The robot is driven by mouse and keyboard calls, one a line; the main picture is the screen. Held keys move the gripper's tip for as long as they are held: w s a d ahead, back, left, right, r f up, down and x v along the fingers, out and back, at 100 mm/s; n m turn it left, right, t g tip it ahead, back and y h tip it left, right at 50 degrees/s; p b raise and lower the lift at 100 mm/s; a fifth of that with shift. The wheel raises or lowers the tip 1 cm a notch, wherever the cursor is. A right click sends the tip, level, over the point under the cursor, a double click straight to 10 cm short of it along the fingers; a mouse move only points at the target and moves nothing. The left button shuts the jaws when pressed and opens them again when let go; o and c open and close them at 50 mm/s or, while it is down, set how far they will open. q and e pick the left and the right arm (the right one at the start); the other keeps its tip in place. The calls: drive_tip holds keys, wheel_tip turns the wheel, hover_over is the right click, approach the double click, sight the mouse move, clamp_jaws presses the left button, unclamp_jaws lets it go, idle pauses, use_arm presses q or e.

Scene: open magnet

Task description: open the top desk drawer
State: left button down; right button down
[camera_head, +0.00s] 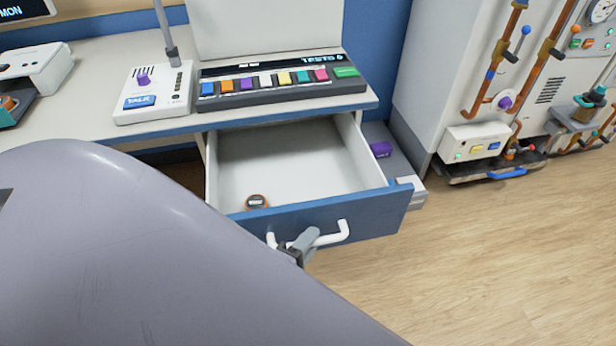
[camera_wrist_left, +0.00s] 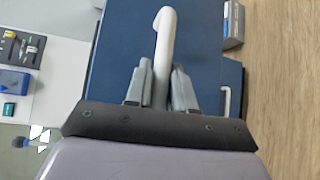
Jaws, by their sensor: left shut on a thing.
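The top desk drawer (camera_head: 378,212) has a blue front and stands well out from the desk, so its pale inside shows. A small round brown object (camera_head: 257,201) with a dark label lies in it near the front left. My left gripper (camera_head: 300,243) is shut on the drawer's white bar handle (camera_head: 333,236). In the left wrist view the two grey fingers (camera_wrist_left: 161,88) lie on either side of the handle (camera_wrist_left: 165,32), in front of the blue drawer front (camera_wrist_left: 205,45). My right gripper is in neither view.
The desk top (camera_head: 95,90) holds a panel with coloured buttons (camera_head: 285,84) and a white talk box (camera_head: 153,93). A grey unit with a purple part (camera_head: 381,150) stands right of the drawer. Piped machinery (camera_head: 478,145) stands at the right. The wooden floor (camera_head: 480,270) in front is clear.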

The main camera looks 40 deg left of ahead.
use_arm(q)
drive_tip(key=shift+s+d, duration=0.5)
drive_tip(key=shift+d, duration=0.1)
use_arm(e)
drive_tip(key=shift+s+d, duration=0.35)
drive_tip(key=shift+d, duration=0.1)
use_arm(q)
drive_tip(key=c, duration=1.1)
unclamp_jaws()
drive_tip(key=shift+s+d+r, duration=0.1)
drive_tip(key=shift+s+r, duration=0.05)
drive_tip(key=shift+s, duration=1)
drive_tip(key=shift+s+d+r, duration=0.1)
drive_tip(key=shift+s+r, duration=0.1)
drive_tip(key=shift+s, duration=1)
drive_tip(key=shift+s+d+r, duration=0.1)
drive_tip(key=shift+s+r, duration=0.05)
drive_tip(key=shift+s, duration=1)
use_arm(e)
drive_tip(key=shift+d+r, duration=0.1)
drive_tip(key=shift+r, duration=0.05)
